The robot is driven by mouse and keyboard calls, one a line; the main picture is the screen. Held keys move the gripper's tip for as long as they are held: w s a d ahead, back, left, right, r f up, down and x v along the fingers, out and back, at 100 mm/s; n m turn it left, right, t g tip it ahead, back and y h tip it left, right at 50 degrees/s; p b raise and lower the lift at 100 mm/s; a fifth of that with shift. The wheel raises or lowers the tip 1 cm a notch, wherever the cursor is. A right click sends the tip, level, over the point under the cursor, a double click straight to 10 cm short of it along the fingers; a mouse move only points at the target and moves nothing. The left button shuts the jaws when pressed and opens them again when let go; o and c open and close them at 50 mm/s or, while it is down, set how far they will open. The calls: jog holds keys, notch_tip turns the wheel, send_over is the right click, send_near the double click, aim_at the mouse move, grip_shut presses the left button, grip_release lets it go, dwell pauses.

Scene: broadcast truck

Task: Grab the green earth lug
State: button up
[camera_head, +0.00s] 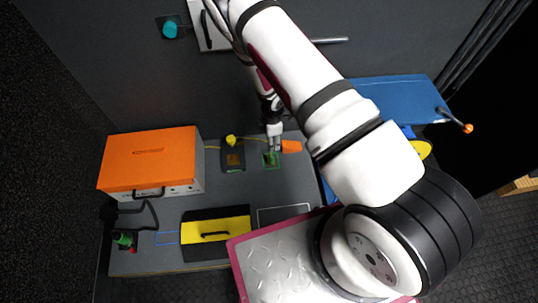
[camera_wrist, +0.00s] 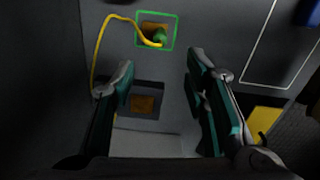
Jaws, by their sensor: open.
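The green earth lug (camera_wrist: 158,38) shows in the wrist view at the end of a yellow cable (camera_wrist: 99,52). It lies over a brown patch inside a green square outline (camera_wrist: 139,30) on the grey surface. My gripper (camera_wrist: 160,70) is open, its two fingers apart with nothing between them. The lug is beyond the fingertips, near the top of the picture. In the head view my gripper (camera_head: 275,146) is over the green-outlined spot (camera_head: 271,160); the lug itself is too small and covered to make out clearly there.
A dark block with a copper-brown plate (camera_head: 233,160) sits just left of the gripper, with a yellow knob (camera_head: 231,140). An orange piece (camera_head: 291,146) is close on the right. An orange case (camera_head: 150,160) stands at left; a yellow-and-black box (camera_head: 215,230) is in front.

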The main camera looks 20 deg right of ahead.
aim_at(271, 155)
notch_tip(271, 155, down, 8)
jog(key=b, duration=0.3)
jog(key=shift+w+f, duration=0.15)
jog(key=shift+f+b, duration=1.65)
jog(key=shift+f, duration=1)
jog(key=shift+r, duration=0.1)
grip_shut()
